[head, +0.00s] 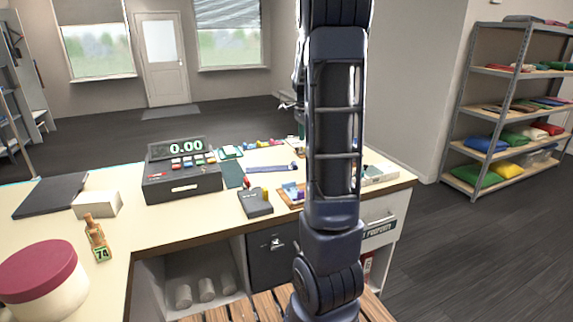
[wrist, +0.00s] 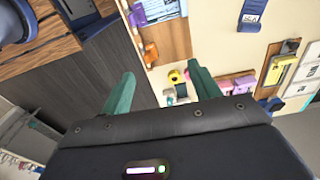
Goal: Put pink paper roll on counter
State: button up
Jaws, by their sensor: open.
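The counter (head: 165,226) is a cream top running across the head view, and its cream surface also shows in the wrist view (wrist: 215,40). I cannot make out a roll that is clearly pink. Several pale grey rolls (head: 206,289) stand in the open compartment under the counter. In the wrist view my gripper (wrist: 163,80) has its two green fingers spread apart with nothing between them. It is over the counter's small items and a dark floor area. In the head view my arm hides part of the counter, and the gripper is mostly hidden behind it.
A cash register (head: 182,180) stands mid-counter, with a card terminal (head: 255,203) to its right. A white box (head: 97,204), a wooden figure (head: 94,232) and a round box with a maroon lid (head: 40,280) are at left. Metal shelves (head: 512,110) stand right.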

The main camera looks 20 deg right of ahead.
jog(key=s+a+r+n+t, duration=0.2)
jog(key=s+a+n, duration=0.7)
jog(key=s, duration=0.4)
jog(key=s+a+r+n+t, duration=0.2)
jog(key=s+a+n+t, duration=0.1)
jog(key=s+a+n, duration=0.6)
jog(key=s+a, duration=0.1)
jog(key=s, duration=0.3)
jog(key=shift+n+y, duration=0.3)
